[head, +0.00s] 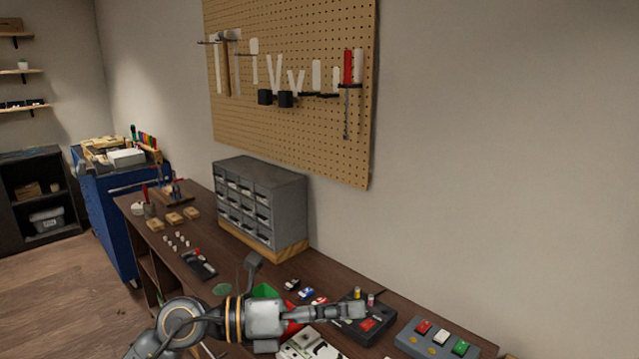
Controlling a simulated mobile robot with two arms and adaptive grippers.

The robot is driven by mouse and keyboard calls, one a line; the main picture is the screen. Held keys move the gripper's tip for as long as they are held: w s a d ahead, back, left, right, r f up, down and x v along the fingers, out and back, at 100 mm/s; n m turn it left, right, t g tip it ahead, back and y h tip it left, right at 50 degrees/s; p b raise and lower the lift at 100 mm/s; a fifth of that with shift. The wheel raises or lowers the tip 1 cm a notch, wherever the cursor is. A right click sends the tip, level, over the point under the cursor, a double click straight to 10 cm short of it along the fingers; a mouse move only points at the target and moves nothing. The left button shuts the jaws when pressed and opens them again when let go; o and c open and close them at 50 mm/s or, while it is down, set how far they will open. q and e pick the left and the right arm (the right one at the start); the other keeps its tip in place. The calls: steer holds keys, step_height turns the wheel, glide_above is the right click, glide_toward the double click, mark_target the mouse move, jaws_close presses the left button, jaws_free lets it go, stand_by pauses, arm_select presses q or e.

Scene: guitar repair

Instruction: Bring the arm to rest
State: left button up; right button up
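My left arm comes in from the lower left over the dark wooden workbench (385,297). Its gripper (350,312) points to the right, above the front part of the bench beside a black box with a red part (368,325). I see the gripper from the side, so the gap between its fingers is hidden. I cannot see anything clearly held in it. The arm hides part of the bench and some small items behind it. My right gripper is not in view.
A grey pedal board with coloured buttons (437,340) lies right of the gripper. A white device (308,346) lies just below it. A grey drawer cabinet (262,205) stands behind, under a pegboard (300,125) with tools. A blue tool cabinet (105,220) is farther back.

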arm_select(q)
steer(key=w+a+r+n+t+y, duration=0.1)
steer(key=a+r+n+t, duration=0.1)
steer(key=a+n+t, duration=0.5)
steer(key=w+a+r+n+t+y, duration=0.2)
steer(key=a+n+t, duration=0.1)
steer(key=n+t, duration=0.85)
steer(key=s+a+f+n+g+y, duration=0.1)
steer(key=a+f+n+g+y, duration=0.1)
steer(key=a+f+n+y, duration=0.6)
steer(key=s+a+f+n+g+y, duration=0.1)
steer(key=a+f+n+g+y, duration=0.2)
steer(key=a+f+n+y, duration=0.55)
steer(key=s+d+f+n+g+h, duration=0.25)
steer(key=s+f+n+g, duration=0.45)
steer(key=s+f+g, duration=1.1)
steer(key=s+f+t, duration=0.2)
steer(key=s+f, duration=0.2)
steer(key=f, duration=1.1)
steer(key=s+f+t, duration=0.2)
steer(key=s+f, duration=0.2)
steer(key=f, duration=1)
steer(key=s+a+f+g, duration=0.1)
steer(key=s+a+f, duration=0.1)
steer(key=s+f, duration=1.4)
steer(key=shift+s+a+m, duration=0.2)
steer(key=shift+a+m, duration=0.1)
steer(key=shift+m, duration=0.1)
steer(key=shift+f, duration=0.1)
